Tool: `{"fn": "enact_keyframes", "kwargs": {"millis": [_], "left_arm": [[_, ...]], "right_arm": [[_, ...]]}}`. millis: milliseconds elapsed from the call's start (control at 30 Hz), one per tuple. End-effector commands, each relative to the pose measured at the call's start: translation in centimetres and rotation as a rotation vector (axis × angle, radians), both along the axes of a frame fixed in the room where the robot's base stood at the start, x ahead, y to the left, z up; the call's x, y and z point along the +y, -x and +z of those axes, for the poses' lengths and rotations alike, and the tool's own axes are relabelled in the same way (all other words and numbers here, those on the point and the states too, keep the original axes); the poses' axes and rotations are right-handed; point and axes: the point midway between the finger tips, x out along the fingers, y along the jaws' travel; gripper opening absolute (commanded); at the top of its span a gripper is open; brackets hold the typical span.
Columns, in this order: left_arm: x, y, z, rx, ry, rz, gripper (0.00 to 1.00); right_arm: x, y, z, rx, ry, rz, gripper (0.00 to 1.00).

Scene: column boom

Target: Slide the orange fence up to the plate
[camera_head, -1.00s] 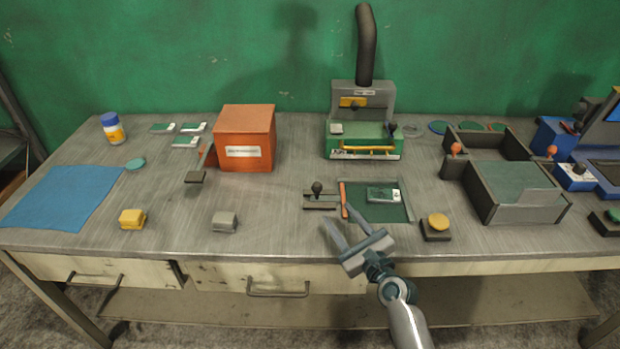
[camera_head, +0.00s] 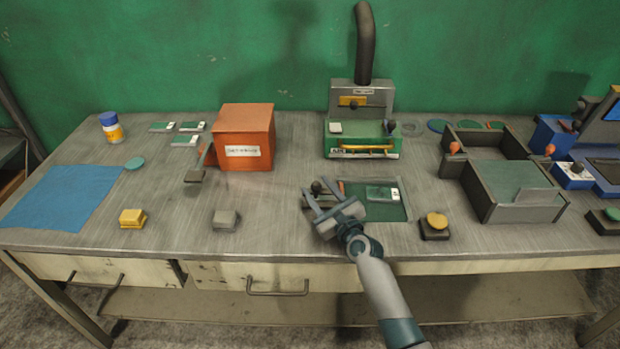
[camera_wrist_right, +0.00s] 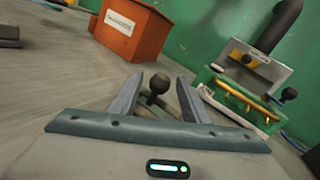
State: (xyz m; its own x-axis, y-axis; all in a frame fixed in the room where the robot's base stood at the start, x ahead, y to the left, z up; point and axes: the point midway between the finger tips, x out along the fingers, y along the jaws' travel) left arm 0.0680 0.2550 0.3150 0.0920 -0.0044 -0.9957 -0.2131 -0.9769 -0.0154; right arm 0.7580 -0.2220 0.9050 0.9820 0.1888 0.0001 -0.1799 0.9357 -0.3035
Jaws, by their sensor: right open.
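The orange fence (camera_head: 341,187) is a thin bar at the left edge of the dark green mat (camera_head: 395,213); my right gripper hides most of it. A small green plate (camera_head: 382,194) with a white label lies on the mat, to the right of the fence with a gap. A black ball knob (camera_head: 316,187) stands on a grey slide left of the fence. My right gripper (camera_head: 320,193) is open, its fingers on either side of the knob. The knob also shows between the fingertips in the right wrist view (camera_wrist_right: 158,84). I cannot tell whether they touch. My left gripper is not in view.
An orange box (camera_head: 246,140) stands behind left, and a green-grey machine (camera_head: 362,140) behind the mat. A yellow button (camera_head: 437,221) sits right of the mat, before a dark tray (camera_head: 515,205). A grey block (camera_head: 226,220) lies left; bench around it is clear.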

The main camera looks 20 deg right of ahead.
Motion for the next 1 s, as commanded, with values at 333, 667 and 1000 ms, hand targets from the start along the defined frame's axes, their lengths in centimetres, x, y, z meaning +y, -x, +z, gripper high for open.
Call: {"fn": "enact_keyframes", "kwargs": {"millis": [333, 667, 1000], "left_arm": [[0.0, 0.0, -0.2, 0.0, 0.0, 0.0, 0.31], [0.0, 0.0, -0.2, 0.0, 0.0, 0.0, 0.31], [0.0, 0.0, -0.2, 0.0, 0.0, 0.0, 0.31]], "right_arm": [[0.9, -4.6, 0.0, -0.001, 0.0, 0.0, 0.43], [1.0, -5.3, 0.0, 0.0, 0.0, 0.0, 0.43], [1.0, -5.3, 0.0, 0.0, 0.0, 0.0, 0.0]]}}
